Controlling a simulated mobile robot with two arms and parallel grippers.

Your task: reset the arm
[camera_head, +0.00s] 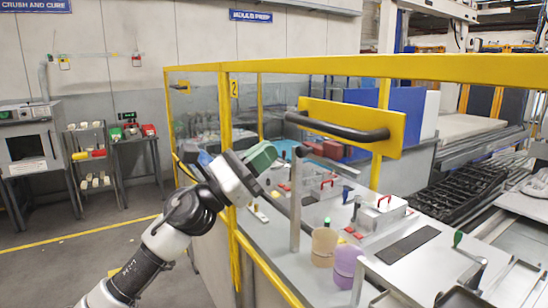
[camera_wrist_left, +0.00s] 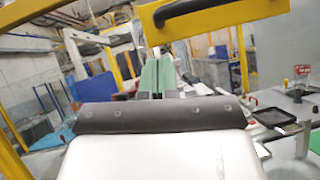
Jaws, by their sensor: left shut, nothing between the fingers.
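My left arm comes in from the lower left in the head view and reaches up to the yellow frame. My left gripper (camera_head: 268,157) has green fingers and is held in the air near the yellow post, with nothing in it. In the left wrist view the green fingers (camera_wrist_left: 157,75) stand side by side, closed together. A black handle (camera_head: 337,128) on a yellow plate is to the right of the gripper and apart from it. The same kind of handle shows at the top of the left wrist view (camera_wrist_left: 185,10). My right gripper is not in view.
A yellow-framed enclosure (camera_head: 226,110) surrounds a grey workbench (camera_head: 290,262). The floor at the left is clear.

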